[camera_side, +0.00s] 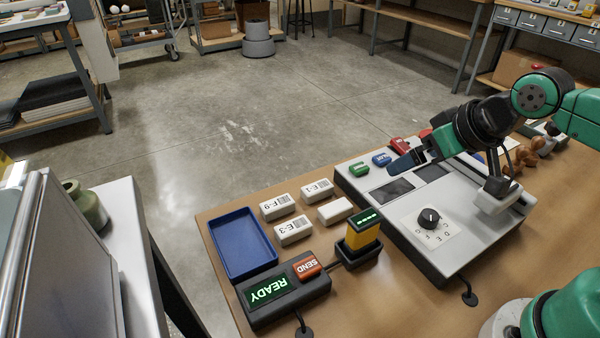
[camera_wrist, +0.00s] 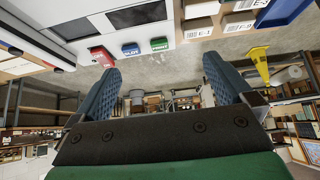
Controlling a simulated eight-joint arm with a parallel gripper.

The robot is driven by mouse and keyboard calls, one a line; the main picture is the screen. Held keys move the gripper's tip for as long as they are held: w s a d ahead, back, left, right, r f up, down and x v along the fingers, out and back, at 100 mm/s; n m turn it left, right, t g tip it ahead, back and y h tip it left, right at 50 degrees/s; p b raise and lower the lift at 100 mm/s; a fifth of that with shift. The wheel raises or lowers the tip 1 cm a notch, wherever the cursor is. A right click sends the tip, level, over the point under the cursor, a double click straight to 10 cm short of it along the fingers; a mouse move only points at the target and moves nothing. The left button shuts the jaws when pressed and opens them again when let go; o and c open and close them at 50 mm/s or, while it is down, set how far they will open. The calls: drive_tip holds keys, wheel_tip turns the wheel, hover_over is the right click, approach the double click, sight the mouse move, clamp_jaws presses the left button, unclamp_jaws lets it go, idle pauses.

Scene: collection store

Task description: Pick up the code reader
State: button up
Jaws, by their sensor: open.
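The code reader appears to be the yellow and black upright device (camera_side: 364,236) with a small green-lit display on top. It stands in a dark cradle (camera_side: 357,252) on the wooden table, just left of the large grey-white machine. My gripper (camera_side: 403,160) is open over the far side of that machine, well behind and to the right of the reader. In the wrist view my gripper's two blue ribbed fingers (camera_wrist: 161,75) are apart with nothing between them. I cannot make out the reader in the wrist view.
The machine (camera_side: 452,255) has a dial (camera_side: 428,218) and green, blue and red buttons. White labelled boxes (camera_side: 293,231) lie left of the reader, beside a blue tray (camera_side: 240,243). A black READY box (camera_side: 285,290) with a red SEND button sits in front, close to the cradle.

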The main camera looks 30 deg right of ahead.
sight(366, 218)
drive_tip(key=a+f+g, duration=0.1)
drive_tip(key=a, duration=0.1)
drive_tip(key=a+f+g, duration=0.1)
drive_tip(key=a+g, duration=0.1)
drive_tip(key=a, duration=0.1)
drive_tip(key=a+f+g, duration=0.2)
drive_tip(key=a, duration=0.1)
drive_tip(key=shift+s, duration=0.15)
drive_tip(key=shift+s+a+f+g, duration=0.15)
drive_tip(key=shift+a+f+g, duration=0.15)
drive_tip(key=shift+a+g, duration=0.15)
drive_tip(key=shift+w+f, duration=0.15)
drive_tip(key=shift+f, duration=1.25)
drive_tip(key=shift+w+f, duration=0.15)
drive_tip(key=shift+f, duration=1.25)
drive_tip(key=c, duration=1.4)
drive_tip(key=shift+o, duration=0.2)
drive_tip(key=shift+r, duration=0.15)
